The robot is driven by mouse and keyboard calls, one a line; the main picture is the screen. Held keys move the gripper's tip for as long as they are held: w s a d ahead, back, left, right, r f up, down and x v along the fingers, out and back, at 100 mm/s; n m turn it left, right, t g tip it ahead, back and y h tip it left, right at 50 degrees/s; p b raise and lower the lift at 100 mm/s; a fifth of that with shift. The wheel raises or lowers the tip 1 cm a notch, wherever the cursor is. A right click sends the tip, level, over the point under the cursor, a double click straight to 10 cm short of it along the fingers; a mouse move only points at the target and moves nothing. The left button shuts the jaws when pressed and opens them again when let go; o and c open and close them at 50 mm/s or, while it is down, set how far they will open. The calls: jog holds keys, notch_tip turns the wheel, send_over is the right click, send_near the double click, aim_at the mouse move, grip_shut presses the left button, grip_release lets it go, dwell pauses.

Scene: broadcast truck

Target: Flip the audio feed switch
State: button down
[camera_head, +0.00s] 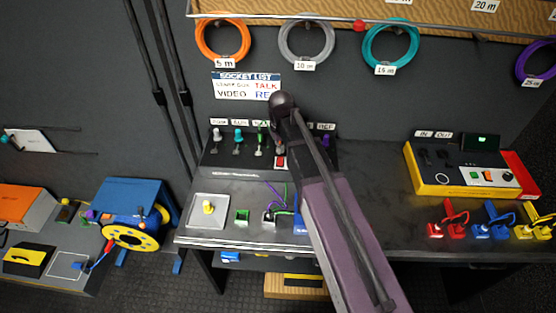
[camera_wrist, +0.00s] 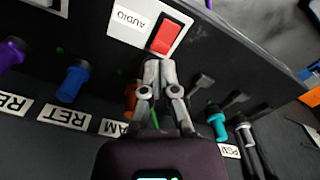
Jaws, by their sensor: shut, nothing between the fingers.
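The audio feed switch (camera_wrist: 166,37) is a red rocker in a white plate, with the AUDIO label (camera_wrist: 131,19) beside it in the wrist view. In the head view the red switch (camera_head: 281,161) shows low on the front of the black panel, left of my arm. My gripper (camera_wrist: 160,70) is shut and empty, its fingertips close to the lower end of the red rocker. I cannot tell whether they touch it. In the head view my arm hides most of the gripper.
Coloured plugs stand around the gripper: a blue one (camera_wrist: 73,81), a purple one (camera_wrist: 11,52) and a teal one (camera_wrist: 217,121). An orange one (camera_wrist: 130,98) is partly behind the fingers. A yellow control box (camera_head: 460,172) stands at the right of the bench.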

aim_at(282, 158)
jog(key=shift+f+b, duration=1.45)
dwell(1.4)
jog(key=shift+r, duration=0.2)
jog(key=shift+r+p, duration=3.35)
jog(key=shift+p, duration=0.2)
jog(key=shift+s+d, duration=0.15)
jog(key=shift+d, duration=0.05)
jog(key=s+d+m, duration=0.2)
jog(key=s+d, duration=0.4)
jog(key=d, duration=0.3)
jog(key=s+d+m, duration=0.3)
jog(key=s+d, duration=0.4)
jog(key=d, duration=0.2)
jog(key=shift+d+m, duration=0.2)
jog(key=shift+m, duration=0.1)
